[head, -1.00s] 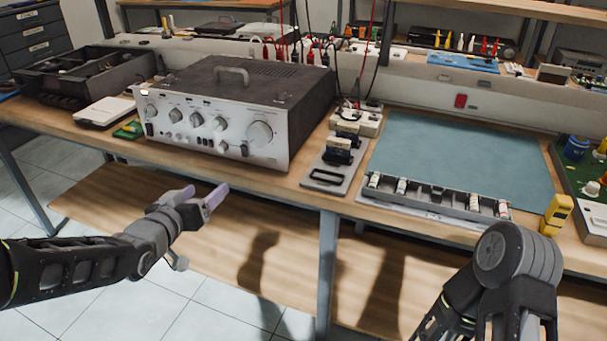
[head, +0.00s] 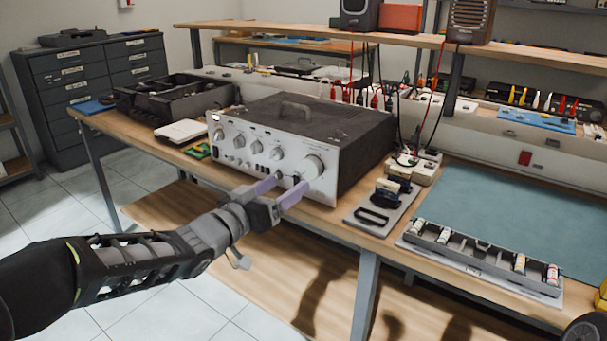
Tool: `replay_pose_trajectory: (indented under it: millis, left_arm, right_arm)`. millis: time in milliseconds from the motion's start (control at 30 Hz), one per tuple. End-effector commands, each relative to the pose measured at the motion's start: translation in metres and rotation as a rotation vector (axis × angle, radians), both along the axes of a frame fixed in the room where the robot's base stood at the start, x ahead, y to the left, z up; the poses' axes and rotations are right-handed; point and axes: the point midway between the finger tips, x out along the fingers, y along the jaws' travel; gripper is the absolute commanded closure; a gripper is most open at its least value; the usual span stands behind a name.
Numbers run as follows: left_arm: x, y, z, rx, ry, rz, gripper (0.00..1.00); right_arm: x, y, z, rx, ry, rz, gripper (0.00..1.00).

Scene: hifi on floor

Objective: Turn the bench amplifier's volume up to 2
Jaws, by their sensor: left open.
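The bench amplifier (head: 300,130) is a silver-fronted box with a dark top and a carry handle, standing on the bench. Its front carries a row of small round knobs (head: 257,147) and one larger knob (head: 312,167) at the right end. Scale marks are too small to read. My left gripper (head: 293,182) is open, its two pale purple fingers pointing at the lower right of the front panel, just below and left of the large knob. The fingers overlap the panel's lower edge; I cannot tell if they touch it. My right gripper is out of view.
An open dark bin (head: 175,98) and a white device (head: 181,131) are left of the amplifier. A grey tray with black blocks (head: 372,216) is close on its right. Beyond lie a parts strip (head: 480,258) and a teal mat (head: 520,215). Red and black leads hang behind.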

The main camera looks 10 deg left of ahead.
Motion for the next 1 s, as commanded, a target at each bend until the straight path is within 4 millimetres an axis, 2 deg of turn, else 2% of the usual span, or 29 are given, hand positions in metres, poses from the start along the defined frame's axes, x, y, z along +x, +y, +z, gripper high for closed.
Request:
replay_pose_trajectory:
  millis: [500, 867, 1000]
  left_arm:
    - [0.063, -0.026, 0.0, -0.001, -0.001, -0.002, 0.3]
    - [0.069, -0.027, 0.0, 0.0, 0.0, 0.0, 0.3]
    - [0.069, -0.028, 0.0, 0.0, 0.0, 0.0, 0.41]
  right_arm:
    - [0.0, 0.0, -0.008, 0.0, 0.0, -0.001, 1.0]
    - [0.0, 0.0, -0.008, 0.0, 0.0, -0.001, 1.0]
    - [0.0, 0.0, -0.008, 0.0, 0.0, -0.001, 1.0]
